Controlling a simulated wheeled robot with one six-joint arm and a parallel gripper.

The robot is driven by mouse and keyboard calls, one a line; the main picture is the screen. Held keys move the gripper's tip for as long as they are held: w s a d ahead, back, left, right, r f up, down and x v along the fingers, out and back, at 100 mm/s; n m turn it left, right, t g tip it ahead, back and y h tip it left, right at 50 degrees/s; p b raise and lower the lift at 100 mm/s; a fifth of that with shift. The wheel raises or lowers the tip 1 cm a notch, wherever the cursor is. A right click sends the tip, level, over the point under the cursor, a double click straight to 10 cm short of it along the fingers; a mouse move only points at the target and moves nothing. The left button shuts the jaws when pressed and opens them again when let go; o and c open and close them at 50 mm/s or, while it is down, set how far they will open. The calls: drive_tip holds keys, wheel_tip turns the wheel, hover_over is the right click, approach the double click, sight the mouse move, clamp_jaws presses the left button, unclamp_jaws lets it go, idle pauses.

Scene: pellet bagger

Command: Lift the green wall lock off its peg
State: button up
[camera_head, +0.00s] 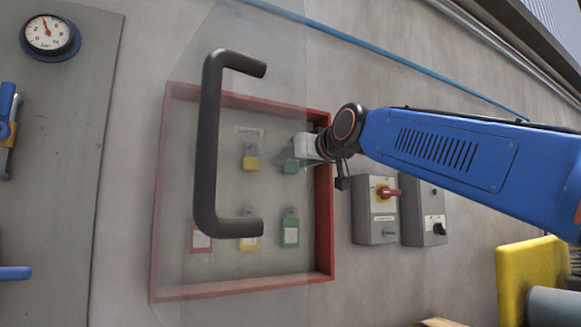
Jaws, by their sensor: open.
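A shallow red-framed box (325,225) on the wall holds several locks. A green lock (290,167) hangs at its upper right, and another green lock (290,231) with a pale label hangs below it. My gripper (286,158) comes in from the right, over the frame's right side, with its fingers at the upper green lock. The jaws are open. The fingers look faint through a clear panel (230,60), and they partly cover the top of that lock and its peg. I cannot tell whether they touch it.
The clear panel with a dark handle (208,145) stands in front of the box. Yellow locks (251,160) and a red lock (201,242) hang to the left. Grey switch boxes (375,225) are on the wall at right. A yellow object (525,270) is lower right.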

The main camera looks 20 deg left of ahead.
drive_tip(key=shift+c, duration=0.6)
drive_tip(key=c, duration=1)
drive_tip(key=shift+r, duration=0.1)
drive_tip(key=v, duration=1.8)
drive_tip(key=shift+s+r, duration=0.1)
drive_tip(key=shift+r, duration=0.3)
drive_tip(key=shift+r, duration=0.45)
drive_tip(key=shift+s, duration=0.1)
